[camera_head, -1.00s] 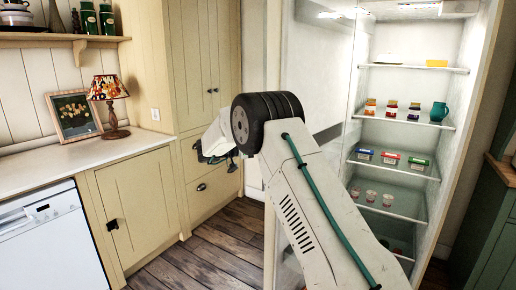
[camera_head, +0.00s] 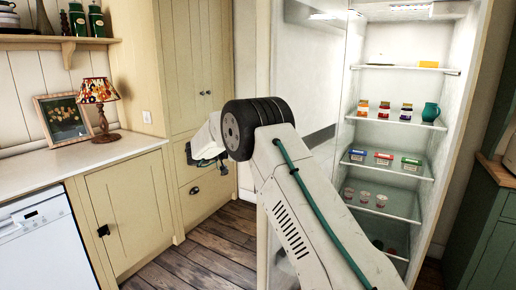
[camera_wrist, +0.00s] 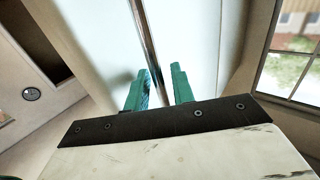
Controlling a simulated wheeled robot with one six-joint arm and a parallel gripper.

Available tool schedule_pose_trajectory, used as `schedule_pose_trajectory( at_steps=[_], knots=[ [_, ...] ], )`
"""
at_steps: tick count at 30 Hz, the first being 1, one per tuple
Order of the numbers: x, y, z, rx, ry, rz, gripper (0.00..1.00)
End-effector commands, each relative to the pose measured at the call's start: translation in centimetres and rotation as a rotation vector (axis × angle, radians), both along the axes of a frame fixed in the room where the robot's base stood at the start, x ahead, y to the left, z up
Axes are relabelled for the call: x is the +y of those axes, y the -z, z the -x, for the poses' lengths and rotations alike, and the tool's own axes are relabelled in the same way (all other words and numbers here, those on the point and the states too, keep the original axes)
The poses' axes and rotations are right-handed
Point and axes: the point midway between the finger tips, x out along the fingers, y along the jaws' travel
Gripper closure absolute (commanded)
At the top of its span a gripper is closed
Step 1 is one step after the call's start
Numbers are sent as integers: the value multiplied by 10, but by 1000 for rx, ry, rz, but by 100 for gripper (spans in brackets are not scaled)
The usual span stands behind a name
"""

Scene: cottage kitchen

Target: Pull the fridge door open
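The fridge door (camera_head: 305,75) stands wide open, its pale inner side in view to the left of the lit fridge (camera_head: 400,100). In the head view my gripper (camera_head: 203,160) is on the far side of the door's free edge, partly hidden by my wrist. In the wrist view the slim metal door handle (camera_wrist: 147,40) runs down between the two green fingers of my gripper (camera_wrist: 157,80). The fingers are apart, with a narrow gap showing on each side of the bar. Their contact with the handle is not clear.
Cream cabinets with drawers (camera_head: 205,190) stand close behind my gripper. A counter (camera_head: 80,160) with a lamp (camera_head: 100,95) and a picture is at left, above a white dishwasher (camera_head: 40,240). Wooden floor (camera_head: 200,255) is clear between.

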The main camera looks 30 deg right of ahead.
Motion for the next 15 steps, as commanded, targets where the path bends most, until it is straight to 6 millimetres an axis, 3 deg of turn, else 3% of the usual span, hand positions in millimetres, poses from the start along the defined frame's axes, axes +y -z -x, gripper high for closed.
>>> schedule_pose_trajectory(
  at_steps=[9, 15],
  knots=[
    [53, 0, -14, -1, -5, 0, 75],
    [69, 1, -19, 0, -3, 0, 75]
  ],
)
